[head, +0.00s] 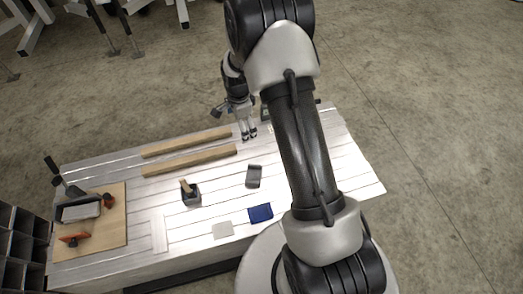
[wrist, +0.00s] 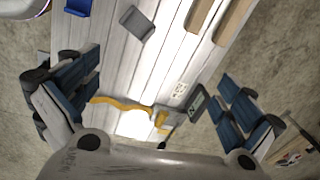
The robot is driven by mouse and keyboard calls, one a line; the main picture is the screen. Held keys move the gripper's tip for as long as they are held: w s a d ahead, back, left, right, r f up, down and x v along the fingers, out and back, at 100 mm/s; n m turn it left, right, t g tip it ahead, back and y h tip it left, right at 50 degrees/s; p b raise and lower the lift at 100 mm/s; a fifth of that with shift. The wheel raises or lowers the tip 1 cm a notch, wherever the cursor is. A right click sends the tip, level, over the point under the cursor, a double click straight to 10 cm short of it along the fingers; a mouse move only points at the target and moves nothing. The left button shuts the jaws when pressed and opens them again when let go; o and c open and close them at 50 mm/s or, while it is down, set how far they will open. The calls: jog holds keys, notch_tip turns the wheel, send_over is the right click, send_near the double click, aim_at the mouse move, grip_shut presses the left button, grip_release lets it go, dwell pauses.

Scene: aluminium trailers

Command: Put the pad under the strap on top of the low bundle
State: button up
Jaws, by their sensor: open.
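My gripper (head: 248,134) hangs over the far side of the pale slatted deck, behind my arm. In the wrist view its fingers (wrist: 160,80) are wide apart with nothing between the tips. A yellow-orange strap (wrist: 122,103) with a yellow and grey fitting (wrist: 163,119) lies below, between the fingers. A flat blue piece (head: 260,214), a pale grey square (head: 222,229) and a dark grey piece (head: 254,176) lie apart on the near deck; I cannot tell which is the pad. Two wooden beams (head: 186,143) (head: 188,160) lie side by side. I cannot make out a low bundle clearly.
A grey block with a wooden part (head: 190,193) stands mid-deck. A wooden board (head: 108,240) at the left holds a tray (head: 80,211) and red-handled tools. A dark flat item (wrist: 196,102) lies near the strap.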

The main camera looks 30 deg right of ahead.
jog(key=s+a+r+n+t, duration=0.1)
jog(key=s+a+r+n, duration=0.2)
jog(key=r, duration=0.5)
jog(key=s+r+n, duration=0.3)
jog(key=s+r, duration=0.1)
jog(key=r, duration=0.4)
jog(key=s+a+r+n+t, duration=0.1)
jog(key=s+a+r+n, duration=0.2)
jog(key=r, duration=0.5)
jog(key=s+a+r+n, duration=0.1)
jog(key=s+r+n, duration=0.2)
jog(key=s, duration=0.7)
jog(key=s+a+r+n+t, duration=0.1)
jog(key=s+r+n, duration=0.2)
jog(key=s+n, duration=0.3)
jog(key=s, duration=0.4)
jog(key=shift+s+n, duration=0.2)
jog(key=shift+n, duration=0.1)
